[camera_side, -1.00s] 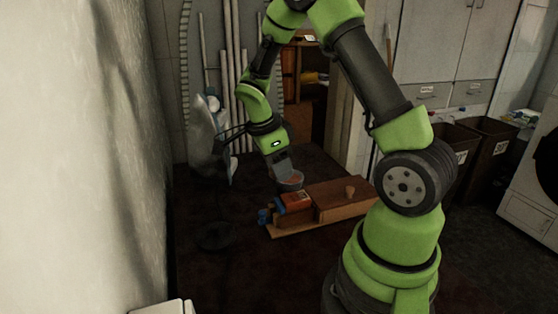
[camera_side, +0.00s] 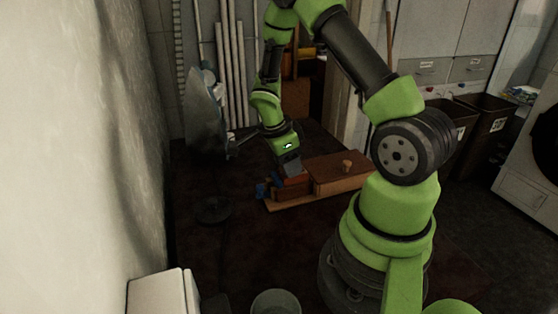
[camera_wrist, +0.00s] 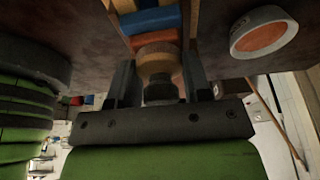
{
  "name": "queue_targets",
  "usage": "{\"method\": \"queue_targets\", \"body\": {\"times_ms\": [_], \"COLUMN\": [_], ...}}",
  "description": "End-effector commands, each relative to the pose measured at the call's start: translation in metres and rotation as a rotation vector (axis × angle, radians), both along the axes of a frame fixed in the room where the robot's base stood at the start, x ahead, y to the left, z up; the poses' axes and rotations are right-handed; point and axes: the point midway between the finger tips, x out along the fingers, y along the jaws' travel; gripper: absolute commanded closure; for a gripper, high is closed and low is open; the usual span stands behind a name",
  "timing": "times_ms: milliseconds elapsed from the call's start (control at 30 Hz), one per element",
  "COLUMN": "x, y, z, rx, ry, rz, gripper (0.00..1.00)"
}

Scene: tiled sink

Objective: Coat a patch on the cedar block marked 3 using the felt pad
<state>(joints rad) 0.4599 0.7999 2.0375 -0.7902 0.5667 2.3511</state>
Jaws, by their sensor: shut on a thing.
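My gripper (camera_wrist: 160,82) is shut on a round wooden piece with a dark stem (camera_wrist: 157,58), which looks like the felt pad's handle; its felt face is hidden. In the side view my gripper (camera_side: 290,172) points down at the left end of the long brown box, close over the coloured blocks. A red-orange block (camera_side: 292,184) lies below it, with blue pieces (camera_side: 263,189) to the left. In the wrist view a blue block (camera_wrist: 152,20) and a red one lie just beyond the held piece. No number is readable, so I cannot tell which block is marked 3.
A white-rimmed round dish with orange inside (camera_wrist: 234,42) stands to the right in the wrist view. The brown box (camera_side: 335,176) bears a small wooden knob (camera_side: 347,166). A bucket (camera_side: 275,303) stands at the front.

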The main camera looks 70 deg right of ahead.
Motion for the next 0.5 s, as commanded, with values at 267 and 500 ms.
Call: {"method": "queue_targets", "body": {"times_ms": [267, 500], "x": [-0.019, -0.01], "y": [-0.019, -0.01], "z": [0.001, 0.0], "rx": [0.0, 0.001], "ry": [0.003, 0.003], "rz": [-0.004, 0.003], "gripper": [0.77, 0.77]}}
